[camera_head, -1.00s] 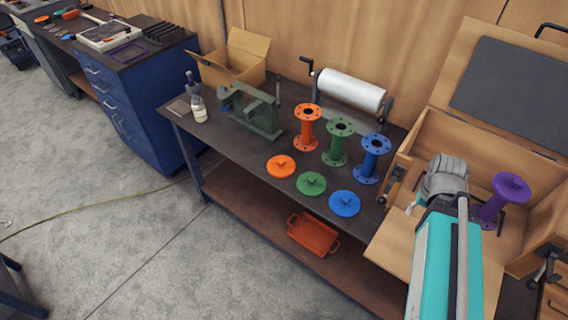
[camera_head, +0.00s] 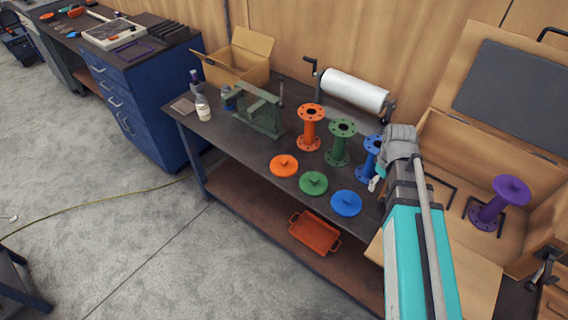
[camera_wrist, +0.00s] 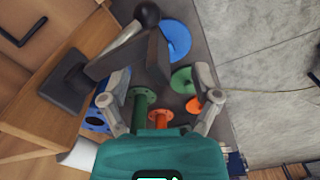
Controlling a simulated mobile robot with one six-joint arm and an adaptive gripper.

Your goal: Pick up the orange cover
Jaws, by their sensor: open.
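The orange cover (camera_head: 283,165) is a flat disc with a small knob. It lies on the dark table in front of the orange flanged pipe (camera_head: 310,128). In the wrist view the orange cover (camera_wrist: 193,105) shows partly, beside the right finger. My gripper (camera_head: 376,182) is right of the orange cover in the head view, near the blue pipe (camera_head: 369,160). My gripper (camera_wrist: 160,78) is open with nothing between its fingers. The green cover (camera_head: 313,183) and blue cover (camera_head: 346,203) lie between it and the orange cover.
The green pipe (camera_head: 341,143) stands behind the green cover. A wooden case (camera_head: 440,150) with a purple pipe (camera_head: 488,210) stands at right. Its dark latch and knob (camera_wrist: 147,15) are close in the wrist view. A green vise-like tool (camera_head: 258,112) stands left.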

